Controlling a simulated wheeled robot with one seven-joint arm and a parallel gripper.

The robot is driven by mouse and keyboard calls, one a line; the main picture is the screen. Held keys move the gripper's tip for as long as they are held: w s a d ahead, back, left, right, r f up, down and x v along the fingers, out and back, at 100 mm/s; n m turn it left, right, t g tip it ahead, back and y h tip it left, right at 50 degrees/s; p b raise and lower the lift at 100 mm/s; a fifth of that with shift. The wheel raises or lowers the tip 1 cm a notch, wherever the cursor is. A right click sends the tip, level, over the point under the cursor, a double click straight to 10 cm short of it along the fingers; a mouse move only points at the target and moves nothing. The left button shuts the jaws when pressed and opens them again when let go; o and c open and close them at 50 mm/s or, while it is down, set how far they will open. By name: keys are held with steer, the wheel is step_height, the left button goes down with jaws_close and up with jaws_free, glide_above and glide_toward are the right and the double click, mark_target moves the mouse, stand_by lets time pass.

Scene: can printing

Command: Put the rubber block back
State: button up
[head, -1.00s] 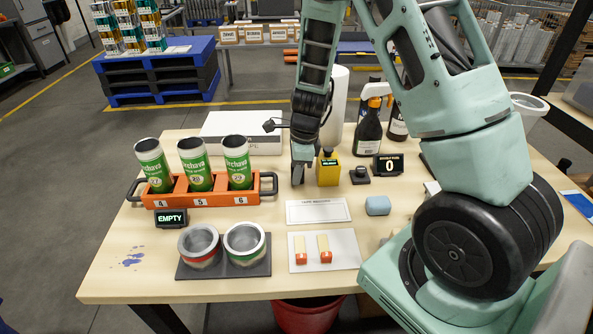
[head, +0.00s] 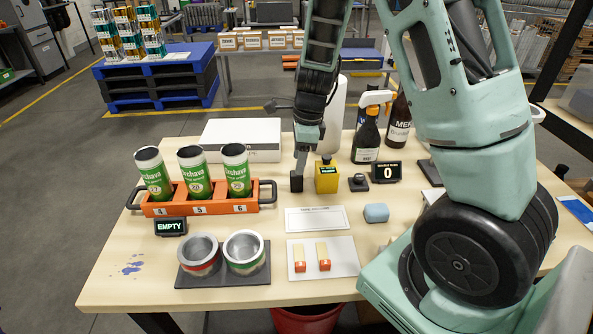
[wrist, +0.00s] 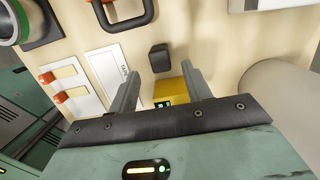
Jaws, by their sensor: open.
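A small black block (head: 297,182), which looks like the rubber block, stands on the table just left of a yellow bottle (head: 327,177). In the wrist view the black block (wrist: 160,57) lies just beyond my fingertips, apart from them. My gripper (head: 302,168) is above and by the black block. In the wrist view my gripper (wrist: 161,74) has its two fingers spread with nothing held, and the yellow bottle (wrist: 168,92) shows in the gap between them.
An orange rack (head: 208,205) with three green cans is at left. A white box (head: 241,140) is behind. A black stamp-like piece (head: 358,183), a counter display (head: 387,172) and spray bottles (head: 367,138) stand right of the yellow bottle. A blue-grey block (head: 376,212) and white cards (head: 317,219) lie in front.

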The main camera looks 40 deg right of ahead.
steer(key=r, duration=0.4)
steer(key=shift+s+d+r, duration=0.2)
steer(key=shift+d+r, duration=0.05)
steer(key=shift+r, duration=0.05)
steer(key=s+a+r+n, duration=0.2)
steer(key=s+a+n, duration=0.2)
steer(key=a+n, duration=0.25)
steer(key=s+a+r+n+g, duration=0.1)
steer(key=s+a+n, duration=0.2)
steer(key=a+n, duration=0.3)
steer(key=s+a+r+n, duration=0.2)
steer(key=s+a+n, duration=0.25)
steer(key=a, duration=0.35)
steer(key=s+a+r+n, duration=0.1)
steer(key=s+a+n, duration=0.4)
steer(key=s+n, duration=0.7)
steer(key=shift+n+h, duration=0.4)
steer(key=shift+n, duration=1.4)
steer(key=shift+w, duration=0.1)
